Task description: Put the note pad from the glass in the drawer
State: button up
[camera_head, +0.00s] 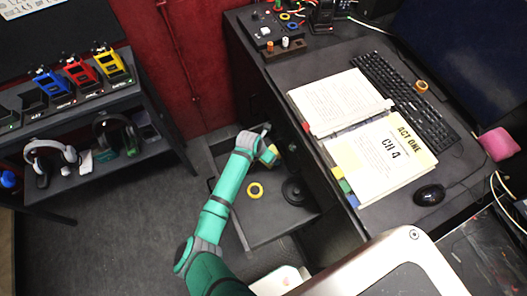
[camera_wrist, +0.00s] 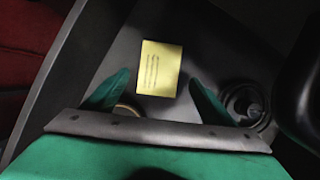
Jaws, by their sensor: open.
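The yellow note pad (camera_wrist: 158,68) with lines of writing lies in the open drawer (camera_head: 270,222), as the wrist view shows. It sits between my two spread green fingers. The pad looks apart from both fingers in the wrist view. I cannot make out a glass in either view.
A yellow tape ring (camera_head: 255,190) and a black round object (camera_head: 294,191) also lie in the drawer. The desk above holds an open script (camera_head: 380,160), a keyboard (camera_head: 405,100) and a mouse (camera_head: 429,194). A shelf with radios and headsets (camera_head: 50,157) stands at left.

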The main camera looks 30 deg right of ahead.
jog(key=v, duration=0.7)
jog(key=shift+r, duration=0.3)
jog(key=shift+a, duration=0.1)
jog(key=s+a+r+m+t+y, duration=0.1)
jog(key=s+a+r+m+t, duration=0.3)
jog(key=s, duration=0.6)
jog(key=s+a+r+m+t+y, duration=0.2)
jog(key=s+a+r+m+t, duration=0.3)
jog(key=s+a+r+m, duration=0.4)
jog(key=s+a+r+m+t+y, duration=0.1)
jog(key=s+a+r+m+t, duration=0.3)
jog(key=s+a+r+m, duration=0.3)
jog(key=s+a+m, duration=0.1)
jog(key=s+a, duration=0.2)
jog(key=s, duration=0.2)
jog(key=shift+s+r+m+t, duration=0.2)
jog(key=shift+s+m+t, duration=0.1)
jog(key=shift+m+t, duration=0.1)
